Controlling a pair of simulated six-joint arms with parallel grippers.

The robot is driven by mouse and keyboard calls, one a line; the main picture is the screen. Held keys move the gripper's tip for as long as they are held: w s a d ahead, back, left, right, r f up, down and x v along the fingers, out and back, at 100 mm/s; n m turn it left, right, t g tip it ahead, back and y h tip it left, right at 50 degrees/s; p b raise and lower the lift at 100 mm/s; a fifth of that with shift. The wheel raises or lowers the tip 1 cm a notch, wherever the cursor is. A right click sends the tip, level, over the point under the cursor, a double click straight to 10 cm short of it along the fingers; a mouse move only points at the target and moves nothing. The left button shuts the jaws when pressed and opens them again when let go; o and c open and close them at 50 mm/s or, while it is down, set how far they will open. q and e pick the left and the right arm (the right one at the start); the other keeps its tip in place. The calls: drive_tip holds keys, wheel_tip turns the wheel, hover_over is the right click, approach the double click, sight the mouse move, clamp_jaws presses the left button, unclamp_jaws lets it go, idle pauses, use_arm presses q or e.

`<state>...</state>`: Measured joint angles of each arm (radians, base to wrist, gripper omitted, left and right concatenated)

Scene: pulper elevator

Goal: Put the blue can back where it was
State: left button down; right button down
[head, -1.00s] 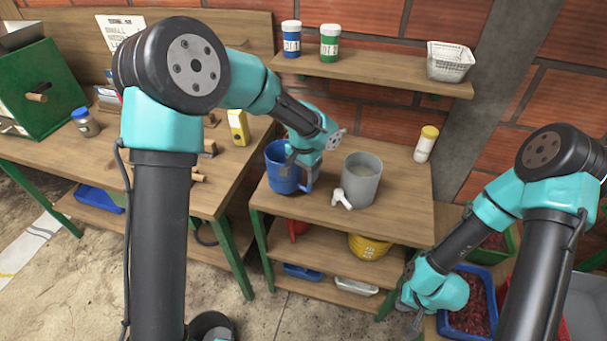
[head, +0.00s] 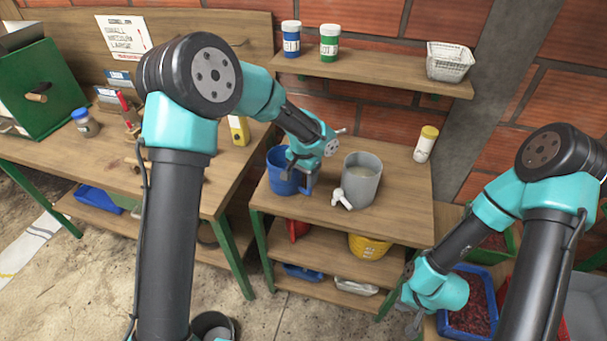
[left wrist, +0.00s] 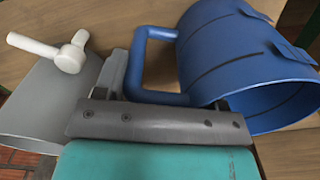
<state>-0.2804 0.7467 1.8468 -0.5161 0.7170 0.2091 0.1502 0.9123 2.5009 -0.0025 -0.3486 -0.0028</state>
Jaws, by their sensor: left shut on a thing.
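The blue can (head: 279,178), with a side handle, is upright at the left of the small wooden table (head: 390,205), left of the grey pot. My left gripper (head: 306,168) is at its right side, shut on its handle. In the left wrist view the can (left wrist: 225,55) fills the upper right, and its handle reaches down to my left gripper (left wrist: 170,98). Whether the can's base touches the tabletop is hard to tell. My right gripper (head: 412,322) hangs low at the lower right, over the blue crate's edge; its fingers are too unclear to read.
The grey pot (head: 362,180) with a white tap (head: 342,199) stands close right of the can. A yellow-lidded bottle (head: 425,145) is behind it to the right. A wall shelf (head: 375,72) holds two jars and a white basket. The table's front middle is clear.

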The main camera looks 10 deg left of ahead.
use_arm(q)
drive_tip(key=shift+f, duration=0.15)
drive_tip(key=shift+c, duration=0.9)
unclamp_jaws()
wheel_tip(320, 180, up, 12)
drive_tip(key=shift+r, duration=0.2)
